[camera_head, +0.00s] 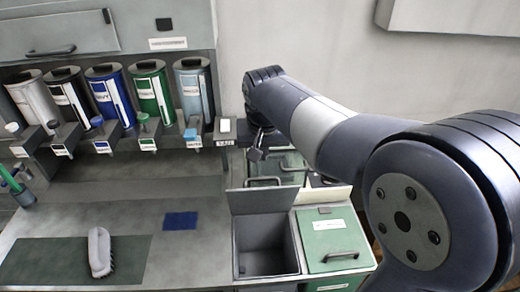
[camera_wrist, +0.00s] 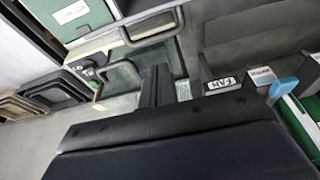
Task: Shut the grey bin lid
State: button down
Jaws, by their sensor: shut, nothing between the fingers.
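The grey bin (camera_head: 240,262) stands at the lower middle of the head view, with its dark inside showing. Its grey lid (camera_head: 262,202) stands raised along the bin's back edge, its inner face toward the head camera. My gripper (camera_head: 257,153) is shut and empty, above and behind the raised lid in the head view, apart from it as far as I can see. In the wrist view my dark fingers (camera_wrist: 158,86) show near the middle, beside a handle frame; I cannot tell whether they touch it.
A green bin (camera_head: 322,262) with a shut lid and handle stands right of the grey bin. Several colored canisters (camera_head: 110,95) line the back left. A brush (camera_head: 100,252) lies on a dark green mat, with a blue patch (camera_head: 181,221) nearby. My arm covers the right side.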

aim_at(261, 195)
jog(key=x, duration=0.7)
jog(key=shift+w+f+p, duration=0.15)
jog(key=shift+f+p, duration=0.05)
jog(key=shift+p, duration=0.2)
jog(key=shift+f, duration=0.1)
